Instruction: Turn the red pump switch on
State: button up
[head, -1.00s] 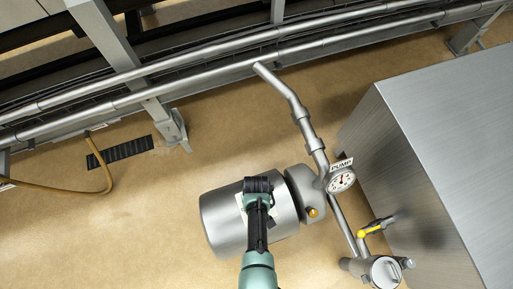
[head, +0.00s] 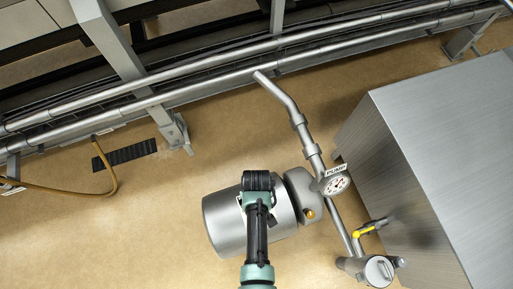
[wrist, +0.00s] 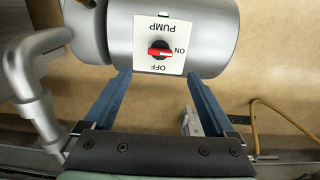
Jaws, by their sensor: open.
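The red pump switch (wrist: 160,52) is a small knob on a white plate (wrist: 146,31) marked PUMP, ON and OFF, upside down in the wrist view. The plate is on the side of a grey cylindrical pump (wrist: 212,30). The knob lies crosswise, one end towards the word ON; I cannot tell which end is its pointer. My gripper (wrist: 156,75) is open and empty, its blue fingers apart, with tips near the pump's lower edge in the picture, either side of the plate. In the head view the pump (head: 222,225) is partly behind my arm, which hides the switch.
A gauge (head: 336,185) and grey pipe (head: 299,120) join the pump on the right. A large metal box (head: 440,150) stands beyond it. A yellow-handled valve (head: 365,231) is at lower right. Rails (head: 240,67) cross the back.

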jog(key=shift+r+p, duration=0.3)
jog(key=shift+r, duration=1.1)
